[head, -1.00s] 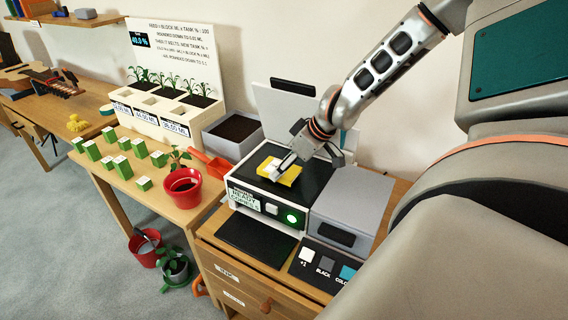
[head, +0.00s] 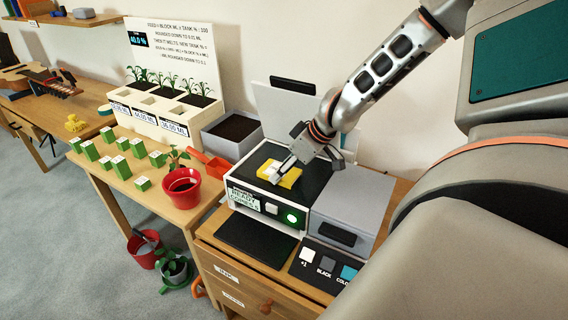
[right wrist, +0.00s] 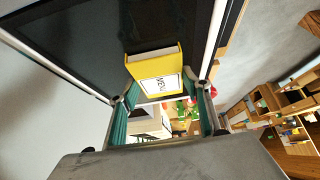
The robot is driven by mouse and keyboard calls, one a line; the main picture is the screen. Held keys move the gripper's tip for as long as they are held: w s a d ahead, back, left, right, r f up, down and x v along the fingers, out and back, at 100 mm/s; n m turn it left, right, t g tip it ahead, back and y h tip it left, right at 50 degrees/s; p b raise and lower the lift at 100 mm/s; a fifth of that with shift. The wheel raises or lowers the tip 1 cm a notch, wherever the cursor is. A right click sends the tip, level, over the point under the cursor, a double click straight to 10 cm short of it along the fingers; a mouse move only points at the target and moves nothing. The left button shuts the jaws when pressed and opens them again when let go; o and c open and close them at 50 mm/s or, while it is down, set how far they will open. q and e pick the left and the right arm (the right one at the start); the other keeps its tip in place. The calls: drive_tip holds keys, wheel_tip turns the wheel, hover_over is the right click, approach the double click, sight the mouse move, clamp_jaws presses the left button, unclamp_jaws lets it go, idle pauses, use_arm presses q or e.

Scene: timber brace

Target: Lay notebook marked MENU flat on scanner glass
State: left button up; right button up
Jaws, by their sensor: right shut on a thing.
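The yellow notebook marked MENU (right wrist: 157,80) is over the dark scanner glass (head: 313,178). In the right wrist view its labelled cover and pale page edge face the camera. In the head view the notebook (head: 290,179) shows as a yellow patch around the fingertips. My right gripper (head: 277,172) comes down from the right and is shut on the notebook; its fingers also show in the right wrist view (right wrist: 165,110). I cannot tell whether the notebook touches the glass. The scanner lid (head: 283,108) stands open behind. My left gripper is not in view.
A grey box (head: 352,200) sits right of the glass. The scanner's front has a lit green button (head: 291,217). A black pad (head: 256,242) lies in front. A red pot with a plant (head: 181,188) and a red scoop (head: 212,167) are to the left.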

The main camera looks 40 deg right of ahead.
drive_tip(key=o, duration=1.2)
drive_tip(key=v, duration=1.2)
